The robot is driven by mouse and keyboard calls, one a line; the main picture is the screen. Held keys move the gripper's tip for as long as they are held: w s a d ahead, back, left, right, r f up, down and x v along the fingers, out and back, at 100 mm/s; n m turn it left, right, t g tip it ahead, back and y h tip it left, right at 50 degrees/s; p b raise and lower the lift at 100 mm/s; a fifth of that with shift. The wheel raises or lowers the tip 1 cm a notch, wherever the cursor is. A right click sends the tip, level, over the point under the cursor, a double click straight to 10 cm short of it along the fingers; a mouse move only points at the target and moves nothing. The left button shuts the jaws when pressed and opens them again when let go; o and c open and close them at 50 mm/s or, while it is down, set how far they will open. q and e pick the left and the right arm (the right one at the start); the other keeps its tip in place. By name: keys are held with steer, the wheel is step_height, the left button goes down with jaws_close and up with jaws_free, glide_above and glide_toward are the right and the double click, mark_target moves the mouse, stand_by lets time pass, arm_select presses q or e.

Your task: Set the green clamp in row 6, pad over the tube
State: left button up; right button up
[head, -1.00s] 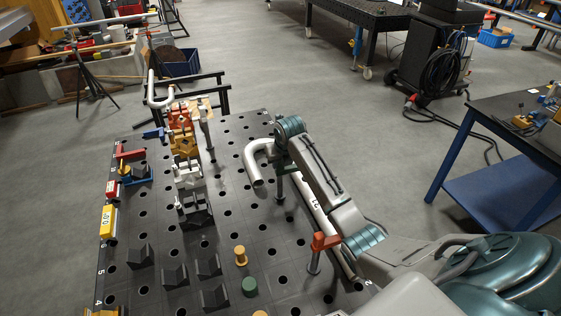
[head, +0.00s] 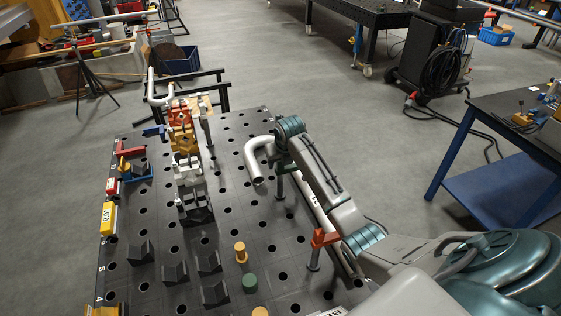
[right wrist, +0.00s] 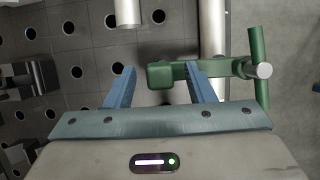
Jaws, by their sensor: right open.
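The green clamp (right wrist: 178,73) shows in the right wrist view as a bar with a blunt block at its left end and an upright handle at its right. My right gripper (right wrist: 160,72) is open, its blue fingers on either side of that block. The right finger overlaps the bar; I cannot tell whether they touch. In the head view my right gripper (head: 281,146) is above the far end of the silver tube (head: 257,170), beside its bend, and its fingers are mostly hidden. The tube also shows in the right wrist view (right wrist: 213,25). My left gripper is not in view.
An orange clamp (head: 321,239) stands nearer along the tube.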

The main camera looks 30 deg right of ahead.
steer(key=shift+f, duration=0.1)
steer(key=shift+s+r, duration=0.1)
steer(key=shift+r, duration=0.1)
steer(key=d+b+v, duration=0.1)
steer(key=b+v, duration=0.3)
steer(key=v, duration=0.6)
steer(key=shift+a+r, duration=0.3)
steer(key=shift+a, duration=0.15)
steer(key=shift+s+f, duration=0.1)
steer(key=shift+s, duration=0.1)
